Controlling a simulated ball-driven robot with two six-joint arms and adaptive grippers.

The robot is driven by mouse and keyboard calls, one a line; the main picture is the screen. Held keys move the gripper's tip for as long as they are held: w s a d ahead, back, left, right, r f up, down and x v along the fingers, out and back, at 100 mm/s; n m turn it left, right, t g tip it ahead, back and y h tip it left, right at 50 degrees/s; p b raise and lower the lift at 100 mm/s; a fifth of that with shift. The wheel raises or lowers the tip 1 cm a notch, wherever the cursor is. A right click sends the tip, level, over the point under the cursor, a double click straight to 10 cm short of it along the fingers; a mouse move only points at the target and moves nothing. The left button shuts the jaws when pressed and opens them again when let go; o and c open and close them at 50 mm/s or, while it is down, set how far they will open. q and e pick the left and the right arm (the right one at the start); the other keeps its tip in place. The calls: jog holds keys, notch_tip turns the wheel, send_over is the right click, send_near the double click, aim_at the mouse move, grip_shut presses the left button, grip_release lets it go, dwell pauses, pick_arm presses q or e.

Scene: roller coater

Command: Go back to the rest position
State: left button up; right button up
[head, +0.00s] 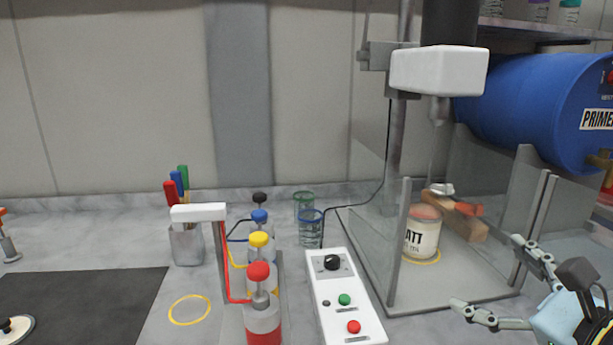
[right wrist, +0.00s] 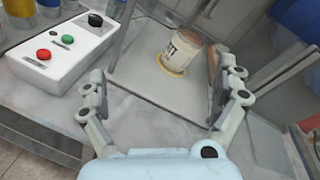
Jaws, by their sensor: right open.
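My right gripper (head: 492,277) is at the lower right of the head view, in front of the mixer stand with clear side panels. Its fingers are spread wide with nothing between them. In the right wrist view the same gripper (right wrist: 168,95) is open and empty, and the paint can labelled "ATT" (right wrist: 184,50) stands beyond its fingers. In the head view that can (head: 422,235) stands upright on a yellow ring on the stand's base, under the mixer head (head: 438,71), apart from the gripper. My left gripper is not in view.
A white control box (head: 343,300) with a black knob, green and red buttons stands left of the stand. Further left are several capped bottles (head: 262,318), a pen holder (head: 187,245) and a dark mat (head: 80,305). A blue drum (head: 530,105) lies at right.

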jog(key=s+a+f+n+g, duration=0.55)
jog(key=s+n, duration=0.35)
jog(key=n, duration=0.6)
jog(key=s+d+f+n+g+h, duration=0.1)
jog(key=s+d+n+g+h, duration=0.2)
jog(key=s+n, duration=0.35)
jog(key=s+d+f+n+g+h, duration=0.1)
jog(key=s+d+n+g+h, duration=0.25)
jog(key=s+n, duration=0.35)
jog(key=s+d+f+m+g+b, duration=0.1)
jog(key=s+f+b, duration=0.15)
jog(key=f, duration=1.45)
jog(key=s+d+f+b, duration=0.15)
jog(key=f+b, duration=0.25)
jog(key=f, duration=1.3)
pick_arm(q)
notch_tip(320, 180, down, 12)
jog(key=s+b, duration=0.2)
jog(key=b, duration=0.3)
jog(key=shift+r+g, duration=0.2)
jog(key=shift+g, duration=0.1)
pick_arm(e)
jog(key=s+d+f+g, duration=0.1)
jog(key=s+f, duration=1.6)
jog(key=f, duration=0.3)
jog(key=shift+s+f+g+y, duration=0.25)
jog(key=shift+g+y, duration=0.05)
jog(key=shift+y, duration=0.15)
